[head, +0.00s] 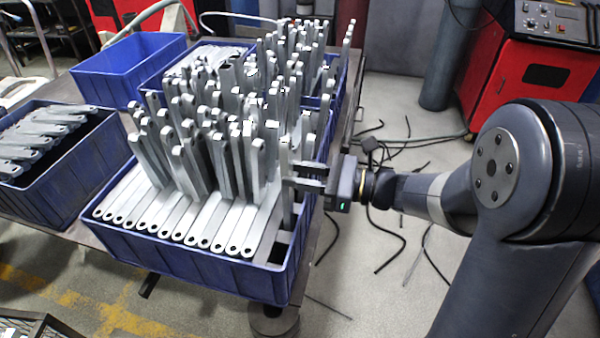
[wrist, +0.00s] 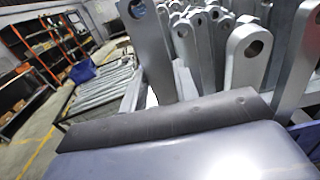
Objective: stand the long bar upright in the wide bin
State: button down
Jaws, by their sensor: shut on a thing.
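The wide bin (head: 190,268) is a blue box at the front of the table, packed with grey galvanized bars. Many bars stand upright in it, and a row of others (head: 205,225) lies flat along its front. My gripper (head: 296,175) reaches in from the right, its jaws shut on an upright long bar (head: 286,160) at the bin's right side. The bar's lower end is down inside the bin; whether it touches the floor I cannot tell. The wrist view shows bars with round holes (wrist: 245,50) close ahead; the fingertips are not clear there.
An empty blue bin (head: 130,68) stands at the back left. Another blue bin (head: 45,190) at the left holds flat bars. Upright bars crowd closely left of my gripper. Red machines (head: 540,75) stand behind at the right, with cables on the floor.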

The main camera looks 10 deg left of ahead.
jog(key=c, duration=1)
grip_release()
jog(key=d, duration=1)
jog(key=shift+s+d+b, duration=0.4)
jog(key=a, duration=1)
jog(key=shift+w+a+p, duration=0.4)
jog(key=shift+r+p, duration=0.4)
jog(key=shift+r, duration=0.15)
jog(key=shift+f, duration=0.1)
